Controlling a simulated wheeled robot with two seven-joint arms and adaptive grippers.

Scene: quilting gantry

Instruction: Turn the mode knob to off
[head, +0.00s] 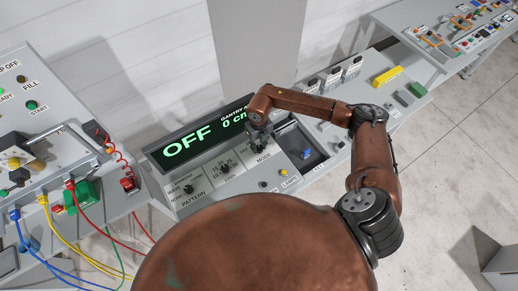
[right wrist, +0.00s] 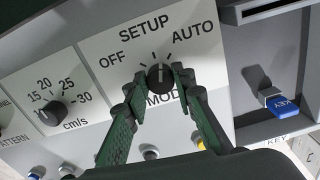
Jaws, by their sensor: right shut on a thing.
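The mode knob (right wrist: 158,76) is a small black knob on a light panel, with OFF printed to its left, SETUP above and AUTO to its right. A pale line on it appears to point up, roughly at SETUP. My right gripper (right wrist: 160,82) has its two dark green fingers shut on the knob, one at each side. In the head view my right gripper (head: 258,140) reaches down onto the panel above the word MODE and mostly hides the knob. My left gripper is not in view.
A display (head: 190,140) behind the panel reads OFF and 0 cm. A speed knob (right wrist: 52,112) sits left of the mode knob. Cables and a red coiled cord (head: 112,150) are at the left.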

